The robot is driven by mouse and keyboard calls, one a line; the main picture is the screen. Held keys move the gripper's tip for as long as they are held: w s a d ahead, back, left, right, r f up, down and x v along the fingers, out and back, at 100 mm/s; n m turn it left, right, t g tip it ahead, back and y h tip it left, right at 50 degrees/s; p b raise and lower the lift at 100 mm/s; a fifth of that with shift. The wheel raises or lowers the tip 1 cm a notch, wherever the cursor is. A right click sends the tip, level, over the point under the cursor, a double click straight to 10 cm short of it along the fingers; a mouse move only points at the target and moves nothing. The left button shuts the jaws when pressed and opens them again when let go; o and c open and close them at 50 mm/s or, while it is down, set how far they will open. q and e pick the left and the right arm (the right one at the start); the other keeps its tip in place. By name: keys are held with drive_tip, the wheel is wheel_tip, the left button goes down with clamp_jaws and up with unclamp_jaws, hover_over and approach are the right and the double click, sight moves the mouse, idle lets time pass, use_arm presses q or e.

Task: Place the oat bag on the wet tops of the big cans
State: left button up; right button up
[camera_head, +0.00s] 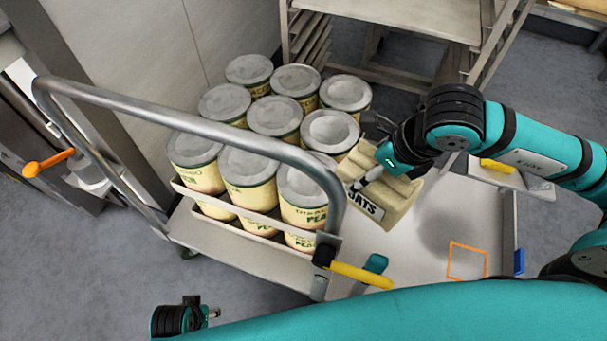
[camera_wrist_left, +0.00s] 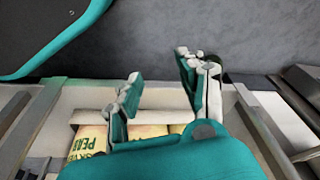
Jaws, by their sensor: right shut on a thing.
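The oat bag (camera_head: 398,202) is a beige sack with an OATS label, tilted, just right of the big cans. My right gripper (camera_head: 377,166) is shut on its upper part; I cannot tell whether the bag's lower edge touches the cart deck. The big cans (camera_head: 274,116) stand in several close rows on the cart, with grey tops and cream labels; their wetness is hard to judge. The bag overlaps the right-hand cans in the picture. My left gripper (camera_wrist_left: 158,88) has its fingers apart and empty in the left wrist view, near cans (camera_wrist_left: 92,140) below it.
The cart's metal handle (camera_head: 190,112) arches over the front cans. The cart deck (camera_head: 420,245) is bare on the right, with an orange square outline (camera_head: 467,261). A metal rack (camera_head: 400,15) stands behind. A wall panel (camera_head: 150,50) is at the left.

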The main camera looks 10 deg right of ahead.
drive_tip(key=w+a+f, duration=0.1)
drive_tip(key=w+a, duration=0.2)
drive_tip(key=w, duration=0.1)
drive_tip(key=w+a+f, duration=0.2)
drive_tip(key=w+a, duration=0.2)
drive_tip(key=w+a+f, duration=0.2)
drive_tip(key=w+a, duration=0.1)
drive_tip(key=a, duration=0.1)
drive_tip(key=shift+w+p, duration=0.3)
drive_tip(key=shift+w, duration=0.1)
drive_tip(key=shift+r, duration=0.1)
drive_tip(key=o, duration=1.2)
drive_tip(key=shift+f, duration=0.2)
use_arm(q)
drive_tip(key=shift+s+f, duration=0.4)
drive_tip(key=shift+f, duration=0.35)
use_arm(e)
drive_tip(key=o, duration=0.3)
drive_tip(key=shift+s+r, duration=0.1)
